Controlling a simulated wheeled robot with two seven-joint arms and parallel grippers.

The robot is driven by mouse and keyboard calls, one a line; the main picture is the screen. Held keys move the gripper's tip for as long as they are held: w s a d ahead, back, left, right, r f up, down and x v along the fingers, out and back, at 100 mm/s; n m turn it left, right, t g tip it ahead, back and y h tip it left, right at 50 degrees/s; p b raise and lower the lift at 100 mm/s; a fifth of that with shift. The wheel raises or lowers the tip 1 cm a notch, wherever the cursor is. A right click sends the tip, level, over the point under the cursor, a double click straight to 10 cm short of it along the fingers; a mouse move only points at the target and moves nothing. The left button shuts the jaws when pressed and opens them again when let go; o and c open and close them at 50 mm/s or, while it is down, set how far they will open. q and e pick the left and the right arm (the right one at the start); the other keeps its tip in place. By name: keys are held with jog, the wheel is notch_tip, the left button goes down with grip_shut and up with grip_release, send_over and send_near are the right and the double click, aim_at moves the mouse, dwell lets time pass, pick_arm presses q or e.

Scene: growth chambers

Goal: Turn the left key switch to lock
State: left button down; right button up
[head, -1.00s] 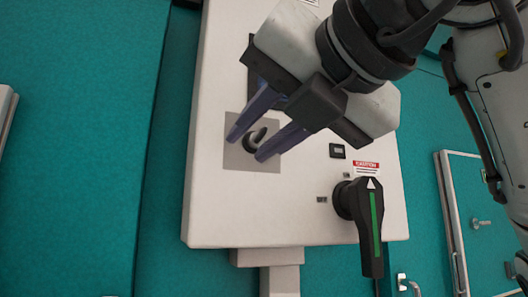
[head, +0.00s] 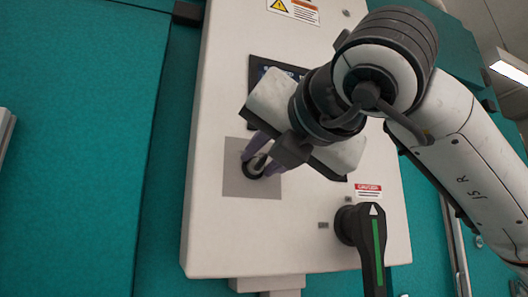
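The key switch (head: 253,168) is a small dark round knob with a lighter key on a grey square plate (head: 237,183), left of centre on the white panel. My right gripper (head: 259,160) reaches in from the right with its purple fingers at the key switch. The fingertips are close together around the key and partly hide it. I cannot tell whether they are pressed on the key. My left gripper is not in view.
A black rotary handle (head: 372,240) with a green stripe sticks out at the panel's (head: 222,235) lower right, under a red caution label (head: 368,190). A dark display (head: 268,68) sits above, partly behind my gripper. Teal walls (head: 80,150) flank the panel.

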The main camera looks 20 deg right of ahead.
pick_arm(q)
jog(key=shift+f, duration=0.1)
pick_arm(e)
grip_shut()
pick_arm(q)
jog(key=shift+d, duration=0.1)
